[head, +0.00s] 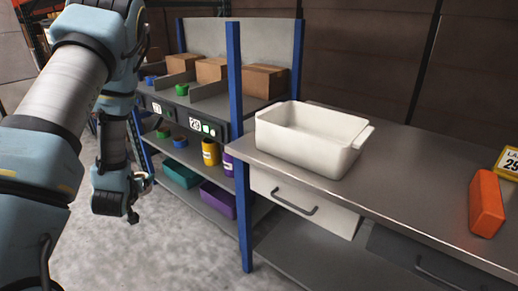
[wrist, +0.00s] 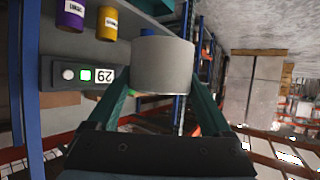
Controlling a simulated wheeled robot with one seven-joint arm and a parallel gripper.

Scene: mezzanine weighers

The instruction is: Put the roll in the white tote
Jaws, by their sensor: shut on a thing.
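The white tote (head: 340,160) stands upright on the metal bench, toward its left end, in the head view. Its open top faces up and the part of the inside I see is empty. My gripper (wrist: 160,84) is shut on a pale grey roll (wrist: 163,65) in the wrist view, with one teal finger on each side of it. In the head view my gripper (head: 145,182) hangs in front of the rack, left of the tote and apart from it. The roll is mostly hidden there by my arm.
Blue posts (head: 236,110) of the rack stand left of the tote. The rack holds cartons (head: 265,80), bottles (head: 210,152) and a purple bin (head: 217,199). The middle of the bench (head: 420,175) is clear.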

